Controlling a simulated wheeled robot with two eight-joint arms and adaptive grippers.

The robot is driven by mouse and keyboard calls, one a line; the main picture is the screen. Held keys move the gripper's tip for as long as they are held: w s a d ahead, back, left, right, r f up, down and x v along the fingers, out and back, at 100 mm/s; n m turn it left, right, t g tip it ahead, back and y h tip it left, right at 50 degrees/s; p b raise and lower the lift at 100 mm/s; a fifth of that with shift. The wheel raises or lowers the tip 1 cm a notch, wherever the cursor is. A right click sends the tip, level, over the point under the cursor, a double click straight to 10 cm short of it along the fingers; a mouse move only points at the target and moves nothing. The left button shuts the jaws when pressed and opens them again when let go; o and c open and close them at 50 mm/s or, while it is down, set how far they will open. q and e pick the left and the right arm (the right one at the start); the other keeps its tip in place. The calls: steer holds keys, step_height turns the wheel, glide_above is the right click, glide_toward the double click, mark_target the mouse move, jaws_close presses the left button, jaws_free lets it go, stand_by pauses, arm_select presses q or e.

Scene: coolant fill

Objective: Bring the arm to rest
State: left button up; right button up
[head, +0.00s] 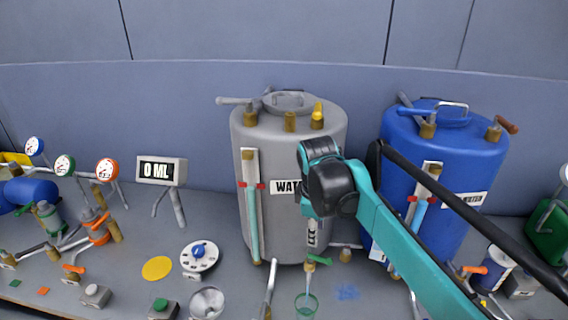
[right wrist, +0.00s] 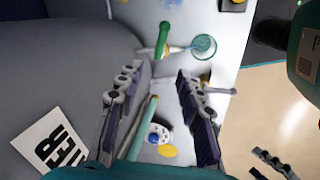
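My right arm reaches in from the right in the head view. Its gripper (head: 312,233) points down in front of the grey WATER tank (head: 290,150), above a green-handled tap (head: 319,260). In the right wrist view its two fingers (right wrist: 160,105) stand apart with nothing held between them. The tap (right wrist: 163,40) and a clear greenish beaker (right wrist: 204,47) lie beyond the fingertips. A pale streak runs from the tap into the beaker (head: 306,305). What look like my left gripper's fingers (right wrist: 272,161) show at the lower right edge of the right wrist view, partly cut off.
A blue tank (head: 450,140) stands right of the grey one, partly behind my right arm. A display (head: 162,171) reads 0 ML. Gauges (head: 107,169), a white dial (head: 200,257), a yellow disc (head: 157,268) and a metal bowl (head: 206,303) occupy the bench at left.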

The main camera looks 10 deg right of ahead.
steer(key=s+d+f+m+t, duration=0.1)
steer(key=s+f+m+t, duration=0.1)
steer(key=s+f+m, duration=0.3)
steer(key=s+d+f+m+t+y, duration=0.1)
steer(key=s+f+m+t, duration=0.2)
steer(key=s+f+m, duration=0.3)
steer(key=shift+s+m, duration=0.6)
steer(key=shift+s, duration=2.15)
steer(key=shift+d, duration=0.1)
stand_by(4.0)
